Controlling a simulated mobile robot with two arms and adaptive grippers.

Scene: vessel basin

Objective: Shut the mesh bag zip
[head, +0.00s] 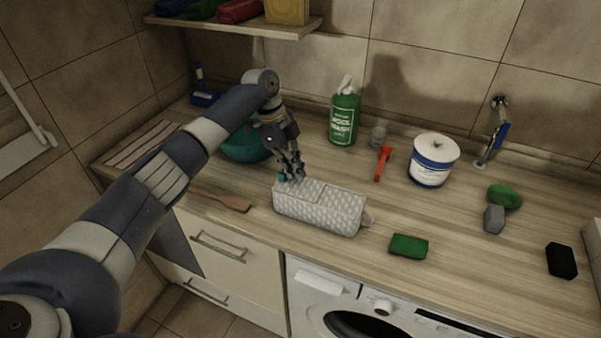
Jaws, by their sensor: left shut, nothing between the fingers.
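The mesh bag (325,212) is a pale grey, box-shaped pouch with a patterned surface. It lies on the wooden counter near the front edge, with a small loop at its right end. A line runs on its top face, but I cannot tell how far the zip is open. My left gripper (291,178) points down at the bag's left end, its fingers shut and empty. A small teal piece (281,177) shows beside the fingertips; it may be the zip pull. I cannot tell whether the fingers touch it. My right gripper is out of view.
A teal bowl (246,148) stands behind my left wrist. A wooden spatula (222,199) lies left of the bag, a green sponge (408,246) to its right. A green bottle (344,118), red tool (382,163) and white-blue tub (432,161) stand or lie behind.

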